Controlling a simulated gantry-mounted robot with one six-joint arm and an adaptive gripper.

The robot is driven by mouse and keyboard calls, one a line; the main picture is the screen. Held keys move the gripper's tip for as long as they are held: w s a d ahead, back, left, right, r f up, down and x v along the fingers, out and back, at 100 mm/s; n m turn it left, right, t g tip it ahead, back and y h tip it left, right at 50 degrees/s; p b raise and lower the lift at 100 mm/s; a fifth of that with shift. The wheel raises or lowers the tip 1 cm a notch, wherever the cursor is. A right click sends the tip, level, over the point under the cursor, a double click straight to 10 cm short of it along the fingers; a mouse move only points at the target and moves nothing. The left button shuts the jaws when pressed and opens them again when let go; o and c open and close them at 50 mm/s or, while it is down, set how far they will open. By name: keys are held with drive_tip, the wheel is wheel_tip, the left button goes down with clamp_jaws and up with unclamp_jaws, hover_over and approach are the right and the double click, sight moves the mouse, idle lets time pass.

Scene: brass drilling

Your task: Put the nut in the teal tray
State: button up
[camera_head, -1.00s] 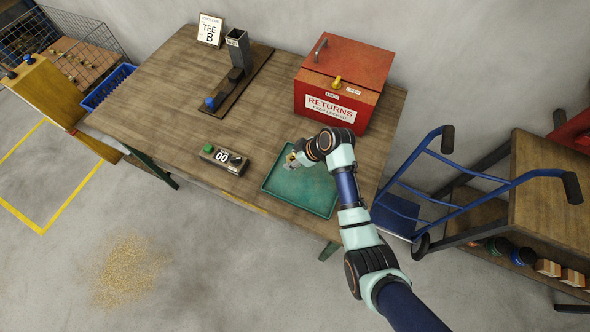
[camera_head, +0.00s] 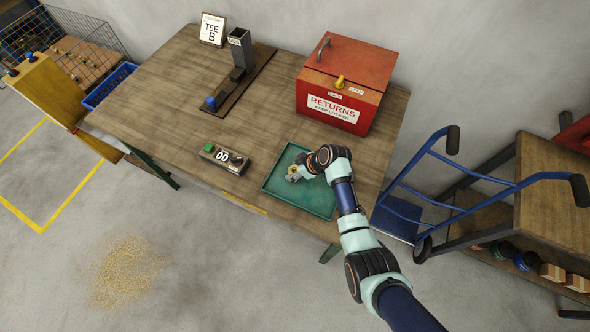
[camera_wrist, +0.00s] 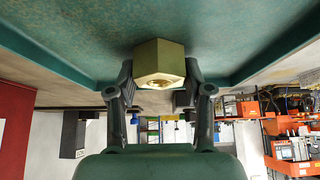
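The brass hexagonal nut (camera_wrist: 159,60) sits between the two fingertips of my gripper (camera_wrist: 158,92) in the wrist view. The fingers press on its two sides, so my gripper is shut on it. The green-teal tray (camera_head: 317,207) lies on the wooden table near its front edge. In the head view my gripper (camera_head: 293,174) is low over the left part of the tray, inside its rim. The tray floor (camera_wrist: 85,30) is right by the nut in the wrist view; I cannot tell whether they touch.
A red returns box (camera_head: 345,85) stands behind the tray. A counter box with a green button (camera_head: 224,158) is left of the tray. A fixture with a grey upright chute (camera_head: 240,50) stands farther back. A blue hand truck (camera_head: 440,190) is right of the table.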

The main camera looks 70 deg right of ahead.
drive_tip(key=shift+o, duration=1.4)
drive_tip(key=shift+r, duration=0.15)
drive_tip(key=p+v, duration=0.2)
drive_tip(key=v, duration=1)
drive_tip(key=shift+w, duration=0.1)
drive_tip(key=w+a+r+t, duration=0.1)
drive_tip(key=w+a+r, duration=0.45)
drive_tip(key=a, duration=0.35)
drive_tip(key=w+a+r+n+t+h, duration=0.1)
drive_tip(key=w+a+r, duration=0.45)
drive_tip(key=a, duration=0.35)
drive_tip(key=w+a+r+t, duration=0.1)
drive_tip(key=w+a+r, duration=0.45)
drive_tip(key=a, duration=0.35)
drive_tip(key=s+a+r+t+y, duration=0.1)
drive_tip(key=s+a+r+t, duration=0.1)
drive_tip(key=a+r, duration=0.7)
drive_tip(key=a+t, duration=0.1)
drive_tip(key=a, duration=0.3)
drive_tip(key=shift+s+a+y, duration=0.25)
drive_tip(key=shift+a+y, duration=0.05)
